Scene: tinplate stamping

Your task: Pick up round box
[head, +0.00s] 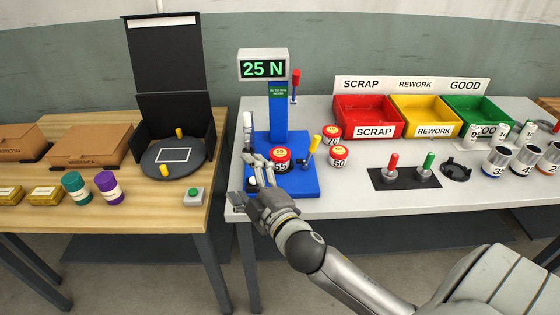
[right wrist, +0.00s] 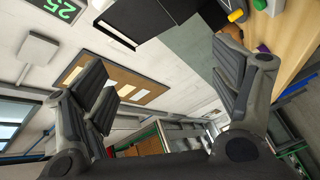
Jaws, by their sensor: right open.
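Three small round boxes with red sides and yellow-and-red lids show in the head view. One marked 55 (head: 280,158) sits on the blue press stand (head: 298,184). One marked 70 (head: 331,134) and one marked 50 (head: 338,157) stand on the grey table just right of the stand. My right gripper (head: 250,182) is open at the stand's front left corner, left of and nearer than the 55 box. In the right wrist view the spread fingers (right wrist: 167,85) have nothing between them, and no round box shows there. My left gripper is out of view.
The display (head: 263,68) reads 25 N above the stand. Red (head: 368,103), yellow and green bins stand behind. A panel with red and green levers (head: 407,178) lies to the right. A wooden table (head: 120,216) with cans and cartons is left, across a gap.

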